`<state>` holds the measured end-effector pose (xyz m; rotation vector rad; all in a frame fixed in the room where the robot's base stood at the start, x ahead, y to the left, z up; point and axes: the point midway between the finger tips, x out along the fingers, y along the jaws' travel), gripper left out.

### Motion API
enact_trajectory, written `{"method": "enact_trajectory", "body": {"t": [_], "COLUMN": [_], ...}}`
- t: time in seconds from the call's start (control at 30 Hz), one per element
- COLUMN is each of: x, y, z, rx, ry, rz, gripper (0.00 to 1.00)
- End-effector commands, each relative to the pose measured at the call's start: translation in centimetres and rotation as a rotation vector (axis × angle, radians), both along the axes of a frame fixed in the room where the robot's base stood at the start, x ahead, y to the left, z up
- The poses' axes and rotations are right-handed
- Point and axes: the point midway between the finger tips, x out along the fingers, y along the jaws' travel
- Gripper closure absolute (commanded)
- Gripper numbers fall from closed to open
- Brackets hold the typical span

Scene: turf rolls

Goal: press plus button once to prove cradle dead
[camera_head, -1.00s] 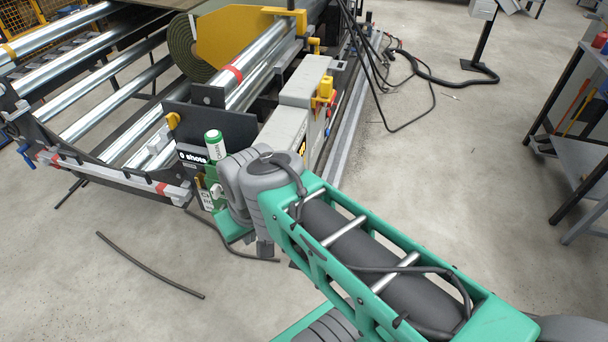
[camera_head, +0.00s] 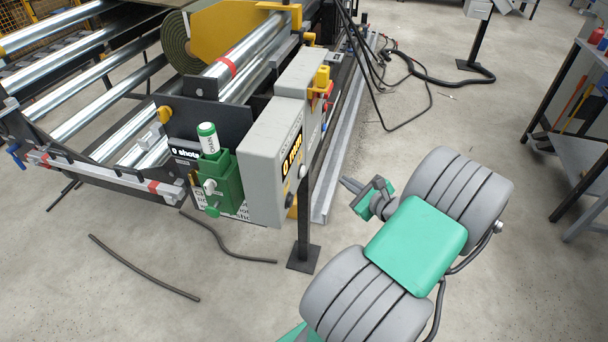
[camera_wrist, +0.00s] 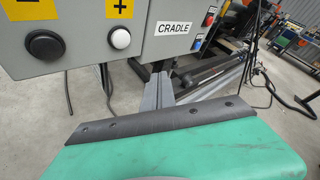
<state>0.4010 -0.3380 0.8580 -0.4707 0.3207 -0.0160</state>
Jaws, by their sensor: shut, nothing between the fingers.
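The grey control box (camera_head: 270,165) stands on a post at the roller machine's corner. In the wrist view its face (camera_wrist: 70,62) fills the upper left, with a black button (camera_wrist: 44,45) under a yellow minus label and the white plus button (camera_wrist: 121,38) under a yellow plus label (camera_wrist: 120,8). A white CRADLE label (camera_wrist: 172,28) is to their right. My gripper (camera_wrist: 159,76) is shut and empty, its tips below and right of the plus button in the picture, apparently clear of it. In the head view my gripper (camera_head: 347,183) is right of the box.
The cradle's steel rollers (camera_head: 75,90) and a turf roll (camera_head: 176,42) lie left and behind. A green unit (camera_head: 220,182) sits left of the box. Black cables (camera_head: 385,75) hang behind. Open floor lies to the right, before a shelf (camera_head: 580,165).

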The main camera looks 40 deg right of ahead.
Motion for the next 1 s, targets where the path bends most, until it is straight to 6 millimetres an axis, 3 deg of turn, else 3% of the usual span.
{"method": "enact_trajectory", "body": {"t": [0.43,1.0], "x": [0.5,6.4], "y": [0.3,4.9], "z": [0.1,0.3], "rx": [0.008,0.009], "ry": [-0.007,-0.006], "rz": [-0.005,-0.004], "gripper": [1.0,1.0]}}
